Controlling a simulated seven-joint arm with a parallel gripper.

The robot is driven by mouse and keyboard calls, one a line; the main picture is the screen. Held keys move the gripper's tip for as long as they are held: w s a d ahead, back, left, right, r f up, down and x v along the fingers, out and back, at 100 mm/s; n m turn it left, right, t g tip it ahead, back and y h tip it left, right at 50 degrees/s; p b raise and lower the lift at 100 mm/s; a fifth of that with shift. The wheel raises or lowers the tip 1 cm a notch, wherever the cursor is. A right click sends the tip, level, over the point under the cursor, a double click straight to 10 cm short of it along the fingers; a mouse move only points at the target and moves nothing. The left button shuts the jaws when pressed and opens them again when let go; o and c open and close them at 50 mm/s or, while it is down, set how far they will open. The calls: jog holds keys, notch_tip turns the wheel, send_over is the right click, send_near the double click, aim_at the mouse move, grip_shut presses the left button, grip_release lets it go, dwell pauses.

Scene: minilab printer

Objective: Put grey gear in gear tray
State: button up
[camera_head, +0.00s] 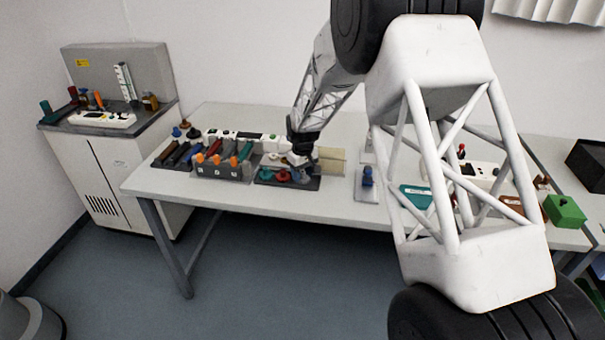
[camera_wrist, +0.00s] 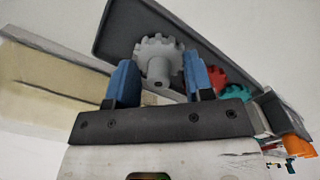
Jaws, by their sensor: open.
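The grey gear (camera_wrist: 158,55), toothed with a short hub, is between the two blue fingers of my gripper (camera_wrist: 157,72) in the wrist view. The fingers stand apart on either side of the hub. The dark gear tray (camera_wrist: 118,28) is right beyond the gear; I cannot tell whether the gear rests fully on it. A red gear (camera_wrist: 217,76) and a teal gear (camera_wrist: 236,92) are in the tray to the right. In the head view my gripper (camera_head: 303,172) is low over the right part of the gear tray (camera_head: 312,185), and the grey gear cannot be made out.
A rack with orange-topped parts (camera_head: 222,166) stands just left of the tray. A beige block (camera_head: 331,160) is close on the right. A blue part (camera_head: 367,176) stands farther right. The table (camera_head: 230,196) is clear along its front edge.

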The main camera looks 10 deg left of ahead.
aim_at(304, 173)
notch_tip(304, 173, up, 12)
dwell(0.7)
jog(key=shift+r, duration=0.1)
dwell(0.7)
jog(key=s+d+r+m+t, duration=0.1)
jog(key=s+d+r+m, duration=0.1)
jog(key=s+d+r, duration=0.75)
jog(key=s+d+r+m, duration=0.2)
jog(key=s+d+r, duration=0.5)
jog(key=s+d, duration=0.5)
jog(key=s+d+m, duration=0.1)
jog(key=s+d, duration=0.3)
jog(key=s, duration=0.6)
jog(key=s+d+f+m+t, duration=0.1)
jog(key=s+d, duration=0.3)
jog(key=s, duration=0.6)
jog(key=s+d+m, duration=0.3)
jog(key=s+d, duration=0.2)
jog(key=s, duration=0.4)
jog(key=shift+s+f+t, duration=0.3)
jog(key=shift+s+f, duration=0.05)
jog(key=shift+s, duration=0.05)
